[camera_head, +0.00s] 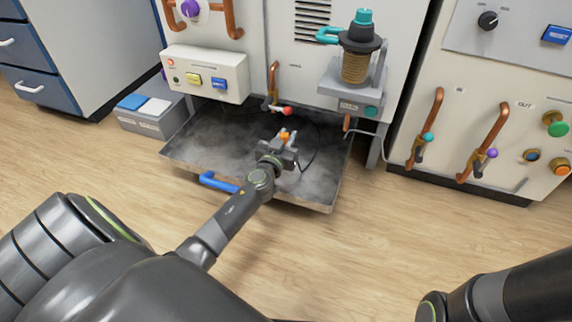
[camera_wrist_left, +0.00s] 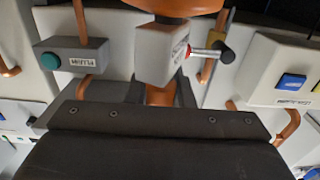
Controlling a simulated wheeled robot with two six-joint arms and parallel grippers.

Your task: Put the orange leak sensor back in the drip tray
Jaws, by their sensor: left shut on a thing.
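The orange leak sensor (camera_head: 285,136) is between the fingers of my left gripper (camera_head: 283,145), above the dark drip tray (camera_head: 205,150). In the left wrist view the sensor (camera_wrist_left: 160,50) shows orange parts and a pale grey labelled body. My left gripper (camera_wrist_left: 160,95) is shut on it there, and its fingers hide part of the sensor. The tray is pulled out in front of the cabinet, with a blue handle (camera_head: 219,182) on its front edge. I cannot tell whether the sensor touches the tray floor. My right gripper is out of view.
A red-tipped valve lever (camera_head: 287,110) hangs over the back of the tray. A shelf with a teal-topped filter (camera_head: 360,50) is at the back right. A grey box (camera_head: 150,118) stands left of the tray. A dark cable lies in the tray's right part.

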